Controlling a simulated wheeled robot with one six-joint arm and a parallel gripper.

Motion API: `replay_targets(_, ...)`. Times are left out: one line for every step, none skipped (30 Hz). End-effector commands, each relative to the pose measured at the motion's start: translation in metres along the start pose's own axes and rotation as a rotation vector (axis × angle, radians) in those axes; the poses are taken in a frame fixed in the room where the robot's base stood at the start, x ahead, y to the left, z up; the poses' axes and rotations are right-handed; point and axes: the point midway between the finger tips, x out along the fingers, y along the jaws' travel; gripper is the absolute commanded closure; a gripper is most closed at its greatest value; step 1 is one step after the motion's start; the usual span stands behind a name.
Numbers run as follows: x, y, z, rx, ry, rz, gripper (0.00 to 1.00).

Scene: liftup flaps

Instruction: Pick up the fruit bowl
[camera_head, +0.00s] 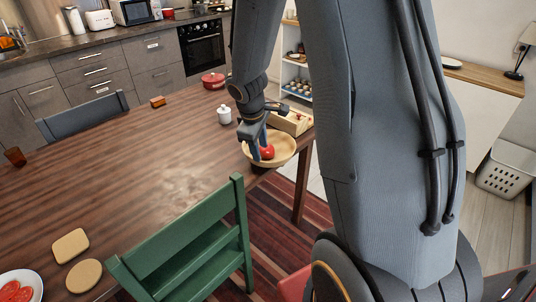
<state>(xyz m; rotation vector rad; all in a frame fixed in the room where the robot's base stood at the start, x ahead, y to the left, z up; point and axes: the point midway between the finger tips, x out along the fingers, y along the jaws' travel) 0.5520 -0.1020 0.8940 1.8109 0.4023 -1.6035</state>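The fruit bowl (283,151) is a shallow, pale wooden bowl near the right edge of the brown table. It holds a red fruit (268,152). My gripper (258,150) reaches down from above at the bowl's left side, with a finger in front of the bowl's interior beside the red fruit. At this size I cannot tell whether the fingers are apart or closed on the rim. My gripper hides part of the bowl's left side.
A white lidded jar (224,114), a wooden box (291,123) and a red pot (213,81) stand near the bowl on the table (150,165). A green chair (190,250) is at the near edge. The table's middle is clear.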

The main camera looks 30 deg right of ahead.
Motion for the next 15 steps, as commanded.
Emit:
replay_targets(0.007, 0.005, -0.002, -0.025, -0.002, 0.005, 0.63)
replay_targets(0.010, 0.007, -0.003, -0.038, -0.002, 0.008, 0.63)
replay_targets(0.014, 0.009, -0.004, -0.049, -0.002, 0.011, 0.63)
replay_targets(0.017, 0.010, -0.004, -0.054, -0.003, 0.012, 0.63)
replay_targets(0.020, 0.010, -0.004, -0.057, -0.003, 0.013, 0.63)
replay_targets(0.024, 0.011, -0.004, -0.058, -0.003, 0.013, 0.63)
replay_targets(0.027, 0.011, -0.004, -0.057, -0.003, 0.013, 0.63)
replay_targets(0.031, 0.010, -0.004, -0.058, -0.003, 0.012, 0.63)
replay_targets(0.035, 0.010, -0.004, -0.057, -0.003, 0.012, 0.63)
replay_targets(0.037, 0.010, -0.004, -0.056, -0.003, 0.012, 0.63)
replay_targets(0.039, 0.010, -0.004, -0.056, -0.003, 0.012, 0.63)
replay_targets(0.043, 0.009, -0.004, -0.056, -0.003, 0.012, 0.63)
replay_targets(0.046, 0.008, -0.004, -0.055, -0.003, 0.011, 0.63)
replay_targets(0.049, 0.008, -0.004, -0.056, -0.003, 0.011, 0.63)
replay_targets(0.055, 0.007, -0.005, -0.056, -0.002, 0.011, 0.63)
